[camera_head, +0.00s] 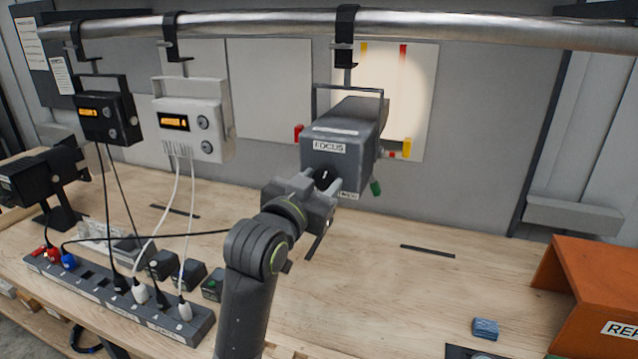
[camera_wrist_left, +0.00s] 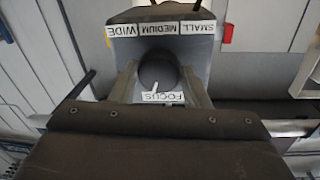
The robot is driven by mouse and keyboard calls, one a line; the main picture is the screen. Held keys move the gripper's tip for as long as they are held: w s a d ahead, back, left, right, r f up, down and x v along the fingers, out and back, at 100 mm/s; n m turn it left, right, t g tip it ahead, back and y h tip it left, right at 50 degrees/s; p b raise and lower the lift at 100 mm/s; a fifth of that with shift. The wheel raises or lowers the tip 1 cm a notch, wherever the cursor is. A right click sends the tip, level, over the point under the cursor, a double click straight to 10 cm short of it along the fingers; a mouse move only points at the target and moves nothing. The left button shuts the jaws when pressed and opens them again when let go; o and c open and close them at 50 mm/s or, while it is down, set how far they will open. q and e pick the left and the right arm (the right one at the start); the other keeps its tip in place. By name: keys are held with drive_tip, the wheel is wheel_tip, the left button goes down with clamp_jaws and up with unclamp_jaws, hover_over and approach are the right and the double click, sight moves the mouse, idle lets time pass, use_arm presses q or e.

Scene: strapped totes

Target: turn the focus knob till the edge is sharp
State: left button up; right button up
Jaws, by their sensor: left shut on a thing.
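The grey spotlight (camera_head: 345,130) hangs from the pipe, with a FOCUS label on its body. The dark round focus knob (camera_wrist_left: 157,72) with a white pointer line shows in the wrist view, above the FOCUS label as pictured. WIDE, MEDIUM and SMALL labels also show there, upside down. My left gripper (camera_head: 323,182) is at the lamp, its two fingers on either side of the knob, shut on it. In the head view the gripper partly hides the knob. The light spot (camera_head: 400,80) falls on a pale panel, and its edge looks soft. My right gripper is not in view.
A metal pipe (camera_head: 260,25) runs across the top. A black dimmer box (camera_head: 105,118) and a white one (camera_head: 190,130) hang left. A power strip (camera_head: 100,293) with cables lies on the bench. An orange bin (camera_head: 595,285) and blue block (camera_head: 485,328) stand right.

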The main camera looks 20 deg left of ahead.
use_arm(q)
drive_tip(key=shift+r+m+p, duration=0.15)
drive_tip(key=shift+m+p, duration=0.35)
drive_tip(key=shift+m, duration=0.1)
drive_tip(key=shift+m+p, duration=0.5)
drive_tip(key=shift+m, duration=0.8)
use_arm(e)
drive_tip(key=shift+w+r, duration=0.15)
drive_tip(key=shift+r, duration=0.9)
use_arm(q)
drive_tip(key=o, duration=1)
